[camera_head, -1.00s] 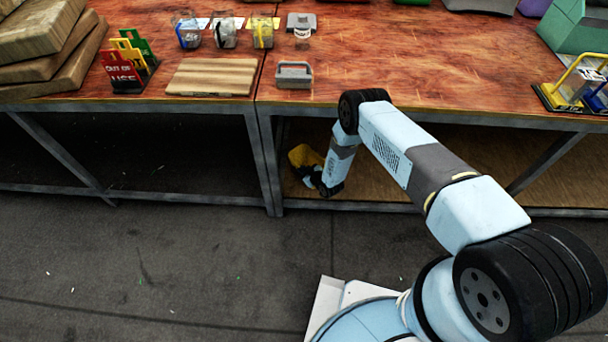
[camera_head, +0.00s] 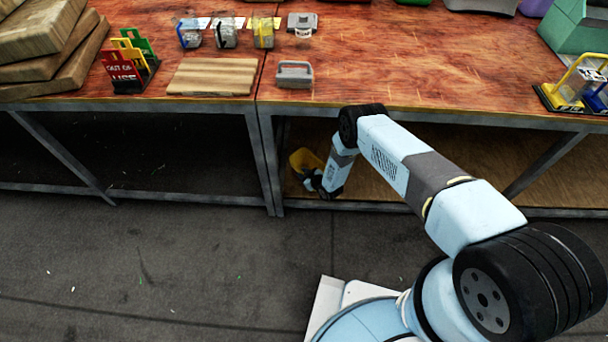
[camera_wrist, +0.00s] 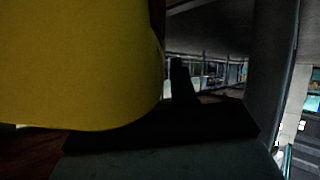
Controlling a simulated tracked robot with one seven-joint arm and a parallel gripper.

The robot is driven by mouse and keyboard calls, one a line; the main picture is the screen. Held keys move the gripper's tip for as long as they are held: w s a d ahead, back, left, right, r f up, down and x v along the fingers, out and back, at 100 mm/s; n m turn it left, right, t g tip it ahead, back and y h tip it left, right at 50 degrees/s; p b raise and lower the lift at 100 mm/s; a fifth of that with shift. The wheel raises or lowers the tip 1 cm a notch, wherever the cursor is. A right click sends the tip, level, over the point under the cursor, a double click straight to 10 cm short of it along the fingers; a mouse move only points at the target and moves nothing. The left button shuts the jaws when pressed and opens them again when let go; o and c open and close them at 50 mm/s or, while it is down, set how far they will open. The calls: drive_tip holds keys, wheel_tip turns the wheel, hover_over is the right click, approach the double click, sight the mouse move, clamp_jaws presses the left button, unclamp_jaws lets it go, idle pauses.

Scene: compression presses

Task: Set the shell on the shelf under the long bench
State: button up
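The yellow shell (camera_head: 306,160) is under the long bench, at the left end of its lower shelf (camera_head: 390,186), just inside the bench leg. Its underside is partly hidden by my gripper (camera_head: 312,180), which reaches in under the bench top from the right and is right beside it. In the wrist view the shell (camera_wrist: 75,65) fills the left side, very close to the camera. One dark finger (camera_wrist: 181,80) stands just right of the shell's edge. The other finger is hidden, so I cannot tell whether the fingers grip the shell.
The bench top (camera_head: 400,75) and its front edge lie above my forearm. A grey metal leg (camera_head: 270,165) stands left of the shell. The shelf to the right looks bare. A grey handled block (camera_head: 294,75) and a wooden board (camera_head: 212,77) lie on top.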

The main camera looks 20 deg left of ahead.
drive_tip(key=shift+o, duration=0.4)
drive_tip(key=shift+r, duration=0.1)
drive_tip(key=shift+d+r, duration=0.1)
drive_tip(key=shift+d, duration=0.05)
drive_tip(key=v, duration=1.1)
drive_tip(key=shift+s+d, duration=0.2)
drive_tip(key=shift+s, duration=0.05)
drive_tip(key=shift+r, duration=0.15)
